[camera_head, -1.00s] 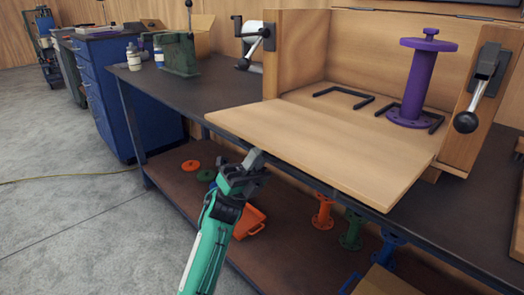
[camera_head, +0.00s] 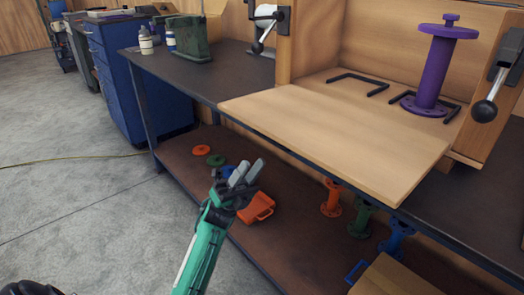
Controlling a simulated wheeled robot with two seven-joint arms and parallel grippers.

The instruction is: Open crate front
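The wooden crate's front panel (camera_head: 345,140) is folded down and lies about flat, sticking out past the bench's front edge. The crate is open at the front, and a purple flanged pipe (camera_head: 434,70) stands upright inside. One black lever latch with a ball knob (camera_head: 264,30) is on the left post, and another (camera_head: 494,92) is on the right post. My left gripper (camera_head: 250,169) is in front of the bench, below and left of the panel, apart from it. Its two fingers look slightly apart with nothing between them. My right gripper is not in view.
The dark bench (camera_head: 215,82) has a green vise (camera_head: 183,38) and bottles (camera_head: 146,40) at left. The lower shelf (camera_head: 185,168) holds an orange bin (camera_head: 257,208), small orange, green and blue flanged pipes (camera_head: 331,198) and a box (camera_head: 392,278). Floor at left is clear.

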